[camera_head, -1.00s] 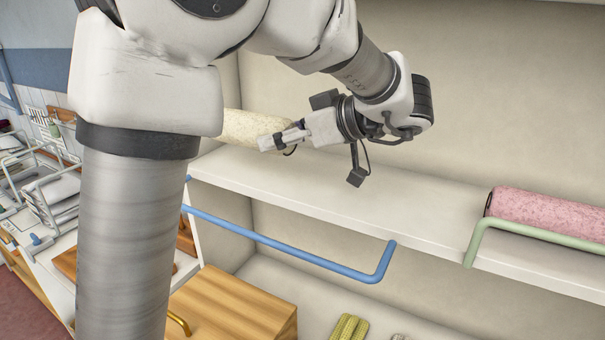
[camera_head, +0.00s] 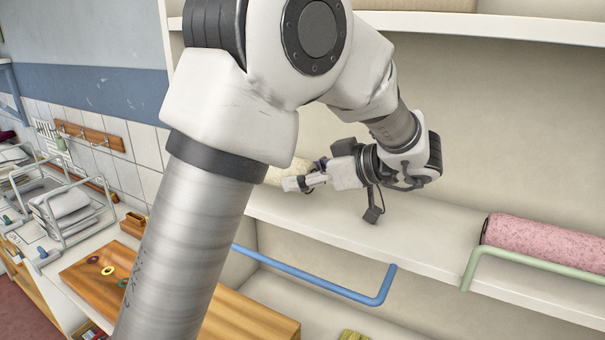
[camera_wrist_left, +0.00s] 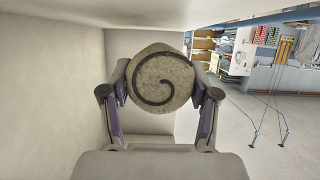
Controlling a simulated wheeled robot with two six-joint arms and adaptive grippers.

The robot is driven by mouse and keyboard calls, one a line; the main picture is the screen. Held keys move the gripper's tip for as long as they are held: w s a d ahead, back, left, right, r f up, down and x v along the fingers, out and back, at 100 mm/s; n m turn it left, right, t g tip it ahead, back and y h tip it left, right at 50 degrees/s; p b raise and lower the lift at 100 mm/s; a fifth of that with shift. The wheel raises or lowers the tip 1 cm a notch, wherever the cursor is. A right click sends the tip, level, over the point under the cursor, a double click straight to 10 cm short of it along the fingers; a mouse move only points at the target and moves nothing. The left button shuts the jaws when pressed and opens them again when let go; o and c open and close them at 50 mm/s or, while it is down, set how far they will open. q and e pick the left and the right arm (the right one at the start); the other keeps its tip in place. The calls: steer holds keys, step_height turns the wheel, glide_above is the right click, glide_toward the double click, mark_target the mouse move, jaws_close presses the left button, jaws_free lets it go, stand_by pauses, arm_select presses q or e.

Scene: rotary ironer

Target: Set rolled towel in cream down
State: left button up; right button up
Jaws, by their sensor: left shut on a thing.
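The cream rolled towel (camera_head: 287,171) is in the head view, just above or on the white shelf (camera_head: 420,222) behind the blue rail; its left part is hidden behind my arm. My left gripper (camera_head: 301,181) is shut on its near end. In the left wrist view the towel's round end (camera_wrist_left: 161,81) shows a dark spiral, with one finger on each side. I cannot tell whether the towel touches the shelf. My right gripper is not in view.
A blue rail (camera_head: 318,285) runs along the shelf front. A pink rolled towel (camera_head: 545,244) lies on the same shelf at the right, behind a green rail (camera_head: 535,262). The shelf between is clear. A wooden box (camera_head: 235,322) stands below.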

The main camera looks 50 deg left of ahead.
arm_select(q)
steer(key=shift+s+f, duration=0.2)
steer(key=shift+f, duration=0.4)
steer(key=o, duration=1.3)
steer(key=shift+f, duration=0.1)
steer(key=shift+r, duration=0.25)
steer(key=b+v, duration=0.1)
steer(key=v, duration=0.1)
steer(key=w+v, duration=0.1)
steer(key=v, duration=0.2)
steer(key=shift+a+b, duration=0.2)
steer(key=shift+b, duration=0.15)
steer(key=b+v, duration=0.1)
steer(key=v, duration=0.6)
steer(key=shift+r, duration=0.5)
steer(key=shift+s+d, duration=0.15)
